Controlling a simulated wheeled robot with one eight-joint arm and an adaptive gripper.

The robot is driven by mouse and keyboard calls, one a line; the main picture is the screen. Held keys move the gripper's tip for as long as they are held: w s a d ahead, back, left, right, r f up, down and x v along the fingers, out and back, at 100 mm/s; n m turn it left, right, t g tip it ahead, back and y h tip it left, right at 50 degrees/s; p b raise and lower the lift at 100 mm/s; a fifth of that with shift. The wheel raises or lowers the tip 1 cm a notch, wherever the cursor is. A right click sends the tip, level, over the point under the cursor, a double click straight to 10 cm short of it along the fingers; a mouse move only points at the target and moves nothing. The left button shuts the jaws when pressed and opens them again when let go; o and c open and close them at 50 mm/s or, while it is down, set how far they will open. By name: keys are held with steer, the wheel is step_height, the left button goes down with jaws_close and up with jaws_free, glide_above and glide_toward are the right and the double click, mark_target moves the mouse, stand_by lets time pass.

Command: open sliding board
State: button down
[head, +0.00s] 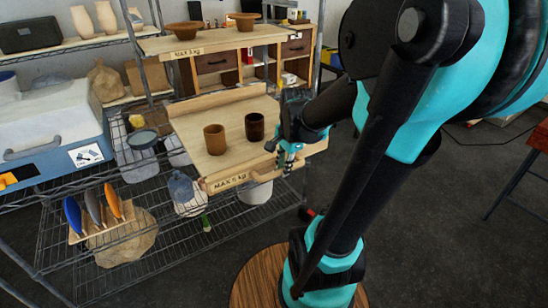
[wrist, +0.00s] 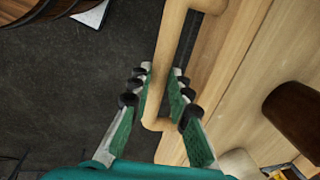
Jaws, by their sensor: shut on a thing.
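The sliding board (head: 195,118) is a pale wooden board with a raised back edge and a weight label on its front, sticking out from the shelf unit in the head view. Its pale wooden handle bar (wrist: 172,45) runs along the front edge in the wrist view. My gripper (head: 288,160) is at the board's front right in the head view. In the wrist view its green fingers (wrist: 158,82) are on both sides of the handle, shut on it. My arm hides part of the board's right side in the head view.
A light brown cup (head: 214,139) and a dark brown cup (head: 255,127) stand upright on the board. An upper shelf (head: 215,39) holds bowls.

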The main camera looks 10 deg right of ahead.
steer(key=shift+s+d, duration=0.3)
steer(key=shift+s, duration=0.55)
steer(key=shift+s+d, duration=0.3)
steer(key=shift+s, duration=0.55)
steer(key=c, duration=1.4)
jaws_free()
steer(key=shift+r, duration=0.15)
steer(key=r, duration=0.3)
steer(key=s+r, duration=0.1)
steer(key=r, duration=0.3)
steer(key=s+r, duration=0.1)
steer(key=r, duration=0.3)
steer(key=shift+s+d+r, duration=0.1)
steer(key=shift+d+r, duration=0.15)
steer(key=shift+d, duration=0.1)
